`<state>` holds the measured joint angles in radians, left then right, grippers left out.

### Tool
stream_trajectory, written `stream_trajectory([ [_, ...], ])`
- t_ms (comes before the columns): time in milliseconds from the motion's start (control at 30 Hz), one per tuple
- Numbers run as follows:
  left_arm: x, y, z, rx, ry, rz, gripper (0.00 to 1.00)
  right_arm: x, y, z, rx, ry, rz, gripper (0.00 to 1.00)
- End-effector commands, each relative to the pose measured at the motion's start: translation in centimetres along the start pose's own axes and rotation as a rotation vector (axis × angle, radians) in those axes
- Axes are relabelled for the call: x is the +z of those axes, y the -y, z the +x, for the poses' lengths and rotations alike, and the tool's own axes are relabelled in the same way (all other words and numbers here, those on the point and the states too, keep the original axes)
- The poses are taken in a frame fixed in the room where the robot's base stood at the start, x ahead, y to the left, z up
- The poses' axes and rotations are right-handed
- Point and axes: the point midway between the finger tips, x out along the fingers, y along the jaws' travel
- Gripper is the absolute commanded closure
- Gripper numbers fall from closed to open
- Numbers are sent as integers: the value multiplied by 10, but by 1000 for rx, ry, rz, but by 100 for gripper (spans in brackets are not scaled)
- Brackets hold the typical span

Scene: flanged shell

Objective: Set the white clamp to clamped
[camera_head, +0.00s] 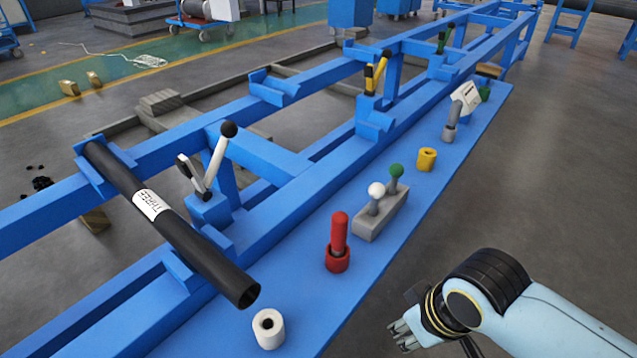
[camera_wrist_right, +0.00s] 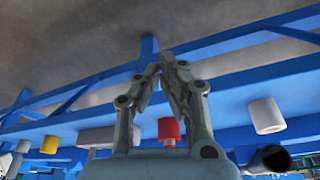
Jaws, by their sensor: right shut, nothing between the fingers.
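The white clamp (camera_head: 213,163) stands on a blue bracket of the frame, just right of the black pipe. Its white lever slants up and to the right and ends in a black ball knob (camera_head: 228,129). A shorter black and white arm slants up to the left, so the two form a V. My right gripper (camera_head: 397,334) is at the lower right, far from the clamp, over the floor beside the blue shelf. In the right wrist view its fingers (camera_wrist_right: 167,62) come together with nothing between them. The clamp cannot be made out there. My left gripper is not in view.
The black pipe (camera_head: 185,235) with a white label lies across the frame. On the blue shelf (camera_head: 300,305) stand a white cup (camera_head: 268,328), a red pin (camera_head: 338,240), a grey block (camera_head: 381,215) with two knobs and a yellow cup (camera_head: 426,159). A yellow-handled clamp (camera_head: 377,72) is farther back.

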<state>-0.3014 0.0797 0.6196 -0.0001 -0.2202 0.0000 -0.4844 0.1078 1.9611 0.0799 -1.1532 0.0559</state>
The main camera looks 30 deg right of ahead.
Motion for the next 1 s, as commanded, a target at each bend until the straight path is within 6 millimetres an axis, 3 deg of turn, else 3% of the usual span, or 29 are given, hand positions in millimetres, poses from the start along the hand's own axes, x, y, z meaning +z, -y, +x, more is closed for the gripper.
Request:
stream_trajectory([
  [33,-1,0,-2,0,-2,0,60,-22,11,-22,-44,-50,39,100],
  [100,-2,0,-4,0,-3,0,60,-52,32,-44,-140,-121,127,100],
  [333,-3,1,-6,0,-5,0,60,-154,92,-81,-580,-330,588,100],
  [467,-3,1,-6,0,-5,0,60,-216,98,-95,-859,-404,965,100],
  [600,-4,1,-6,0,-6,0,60,-268,75,-97,-1106,-441,1387,100],
  [800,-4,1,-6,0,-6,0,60,-298,41,-90,-1272,-459,1748,100],
  [1000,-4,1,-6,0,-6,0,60,-302,33,-87,-1300,-462,1819,100],
])
